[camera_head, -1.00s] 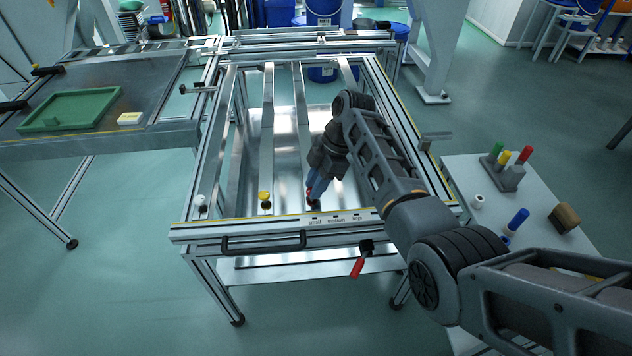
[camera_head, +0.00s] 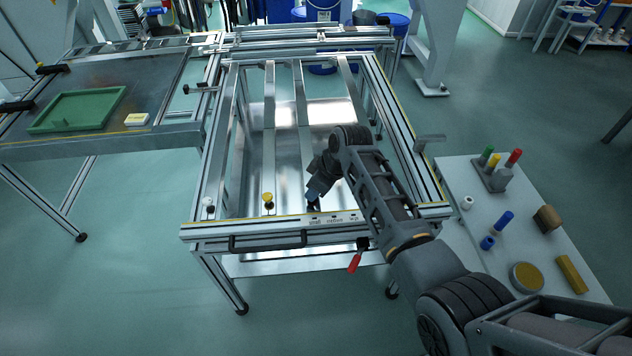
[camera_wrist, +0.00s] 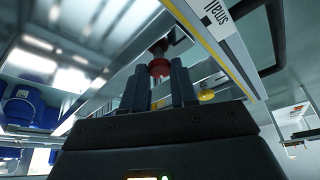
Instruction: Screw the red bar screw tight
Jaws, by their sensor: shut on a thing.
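The red bar screw (camera_wrist: 160,67) shows in the wrist view as a red knob between the tips of my gripper's two dark fingers (camera_wrist: 161,80). My gripper is shut on it, close to the labelled front rail (camera_wrist: 215,35). In the head view my gripper (camera_head: 313,203) reaches down to the front end of a middle bar (camera_head: 303,110) of the panel frame, and it hides the red screw there. How far the screw is threaded in cannot be told.
A yellow knob (camera_head: 268,198) and a white knob (camera_head: 208,203) stand to the left along the front rail. A red-handled lever (camera_head: 355,262) hangs below the front rail. A side table (camera_head: 480,220) with coloured parts is at right. A green tray (camera_head: 78,108) lies on the left bench.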

